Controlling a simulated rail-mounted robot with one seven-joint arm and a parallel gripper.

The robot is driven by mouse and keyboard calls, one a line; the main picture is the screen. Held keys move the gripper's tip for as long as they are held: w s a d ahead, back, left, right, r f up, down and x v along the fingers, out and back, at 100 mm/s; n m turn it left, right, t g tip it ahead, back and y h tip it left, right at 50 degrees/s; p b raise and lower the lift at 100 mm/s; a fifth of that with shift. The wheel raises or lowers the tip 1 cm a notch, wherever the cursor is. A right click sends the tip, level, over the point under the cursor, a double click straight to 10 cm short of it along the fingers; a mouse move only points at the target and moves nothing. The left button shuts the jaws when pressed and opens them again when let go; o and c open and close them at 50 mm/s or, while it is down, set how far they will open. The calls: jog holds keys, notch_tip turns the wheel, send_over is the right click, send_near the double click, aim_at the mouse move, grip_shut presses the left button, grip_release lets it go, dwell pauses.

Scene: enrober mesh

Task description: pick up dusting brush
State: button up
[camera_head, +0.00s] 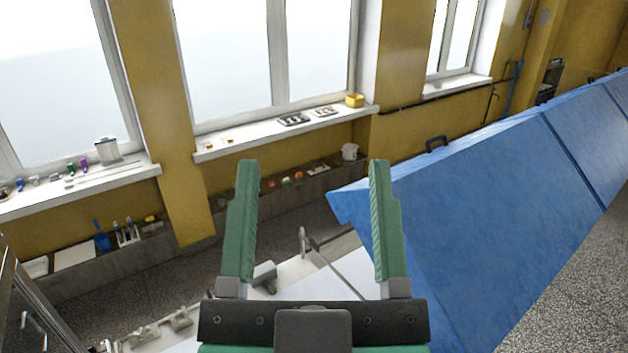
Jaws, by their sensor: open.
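My gripper (313,165) is in the lower middle of the view, with its two green fingers wide apart and nothing between them. On the low ledge at the left stands a small group of upright tools (129,232) with blue and white parts, beside a blue dustpan-like item (102,241). They are too small for me to tell whether one is the dusting brush. The group is far beyond my gripper and to its left. I cannot pick out the dusting brush with certainty anywhere.
Small items and a yellow box (354,100) lie on the windowsills. A white bucket (349,151) and small items stand on the low ledge under the middle window. A large blue sloping cover (480,190) fills the right. Speckled floor shows at the left.

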jog(key=shift+o, duration=0.2)
notch_tip(320, 180, up, 6)
jog(key=p, duration=0.5)
jog(key=shift+o, duration=0.2)
jog(key=shift+a+f+b, duration=0.1)
jog(key=shift+f+b, duration=0.2)
jog(key=shift+f, duration=0.05)
jog(key=shift+w, duration=0.1)
